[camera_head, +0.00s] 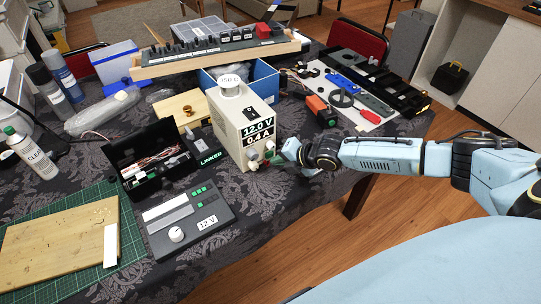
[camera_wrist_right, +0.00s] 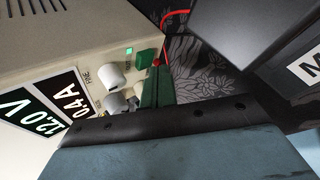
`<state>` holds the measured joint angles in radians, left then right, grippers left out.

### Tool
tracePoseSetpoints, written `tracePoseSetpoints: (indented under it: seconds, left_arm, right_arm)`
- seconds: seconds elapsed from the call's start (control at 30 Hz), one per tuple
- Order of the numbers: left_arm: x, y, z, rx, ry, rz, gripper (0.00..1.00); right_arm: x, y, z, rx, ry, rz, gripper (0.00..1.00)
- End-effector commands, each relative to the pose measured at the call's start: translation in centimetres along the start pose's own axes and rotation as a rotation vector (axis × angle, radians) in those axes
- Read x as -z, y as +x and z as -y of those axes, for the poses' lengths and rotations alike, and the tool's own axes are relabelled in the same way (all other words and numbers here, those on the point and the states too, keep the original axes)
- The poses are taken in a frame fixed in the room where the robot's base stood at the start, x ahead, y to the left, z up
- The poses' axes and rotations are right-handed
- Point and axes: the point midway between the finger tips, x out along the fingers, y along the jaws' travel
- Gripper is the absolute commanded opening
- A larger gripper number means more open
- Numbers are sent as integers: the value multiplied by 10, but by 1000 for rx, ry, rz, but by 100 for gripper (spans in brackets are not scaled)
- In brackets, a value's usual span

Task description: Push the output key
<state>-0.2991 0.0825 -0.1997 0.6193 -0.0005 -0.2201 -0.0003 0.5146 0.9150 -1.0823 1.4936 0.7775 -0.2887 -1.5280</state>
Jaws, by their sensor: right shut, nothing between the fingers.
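The cream power supply (camera_head: 243,124) stands on the table and reads 12.0 V and 0.4 A. My right gripper (camera_head: 270,160) is at the lower right of the panel. My left gripper is not in view.
A dark control box (camera_head: 190,220) with a 12 V label lies in front. An open black case (camera_head: 150,158) with wires is left of the supply. A red-and-black device (camera_head: 319,110) and a white board with tools are behind my right arm. A red wire (camera_wrist_right: 175,14) runs near the fingers.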

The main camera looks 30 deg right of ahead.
Motion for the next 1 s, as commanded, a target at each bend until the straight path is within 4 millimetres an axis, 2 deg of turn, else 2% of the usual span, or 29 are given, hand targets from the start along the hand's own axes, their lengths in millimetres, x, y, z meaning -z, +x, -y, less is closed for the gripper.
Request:
tracePoseSetpoints:
  seconds: [0.5,1.0]
  left_arm:
    - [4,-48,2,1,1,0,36]
    - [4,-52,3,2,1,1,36]
  right_arm:
    - [25,-37,23,1,2,-2,0]
    - [30,-41,30,0,0,0,0]
